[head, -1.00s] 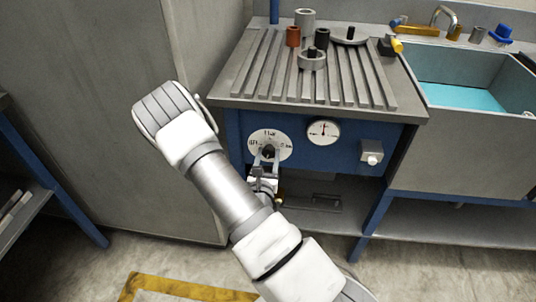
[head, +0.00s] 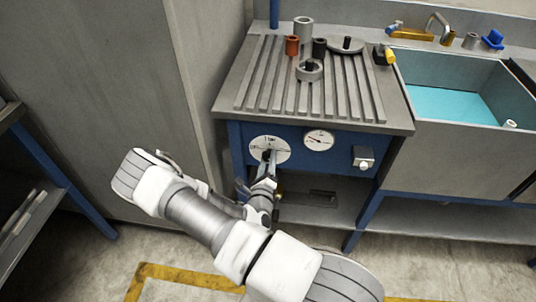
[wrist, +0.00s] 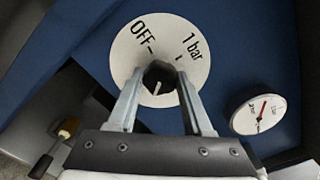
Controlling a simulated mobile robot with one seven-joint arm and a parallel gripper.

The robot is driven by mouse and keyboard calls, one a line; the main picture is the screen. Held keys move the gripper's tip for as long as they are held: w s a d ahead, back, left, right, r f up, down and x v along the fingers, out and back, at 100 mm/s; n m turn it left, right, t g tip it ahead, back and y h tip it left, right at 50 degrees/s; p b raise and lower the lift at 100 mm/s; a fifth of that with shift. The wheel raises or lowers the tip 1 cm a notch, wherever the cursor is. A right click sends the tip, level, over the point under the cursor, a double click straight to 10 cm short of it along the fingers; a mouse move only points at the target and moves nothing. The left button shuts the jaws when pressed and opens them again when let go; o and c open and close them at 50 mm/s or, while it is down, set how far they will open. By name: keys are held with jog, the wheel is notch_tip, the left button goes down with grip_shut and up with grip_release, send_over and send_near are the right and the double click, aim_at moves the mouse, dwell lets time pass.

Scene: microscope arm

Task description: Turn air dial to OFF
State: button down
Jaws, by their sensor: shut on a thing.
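The air dial is a white disc (head: 284,146) on the blue front panel, with a black knob at its centre. In the wrist view the disc (wrist: 128,62) shows "OFF" at upper left and "1 bar" at upper right, each with a tick. My gripper (head: 268,157) reaches the dial from below. In the wrist view my gripper (wrist: 158,78) has its two fingers on either side of the black knob (wrist: 158,72), shut on it. A short white line shows on the knob's near face; the fingers partly hide the knob, so its exact setting is unclear.
A round gauge (head: 318,140) with a needle sits right of the dial, and a grey switch box (head: 363,157) further right. The slotted bench top (head: 250,85) above holds several cylindrical parts. A sink (head: 455,100) stands at right, a tall grey cabinet (head: 100,80) at left.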

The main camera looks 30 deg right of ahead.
jog(key=n+p, duration=0.2)
jog(key=n, duration=0.2)
jog(key=shift+n, duration=0.4)
dwell(0.4)
jog(key=shift+c, duration=1.6)
grip_release()
jog(key=shift+p, duration=0.3)
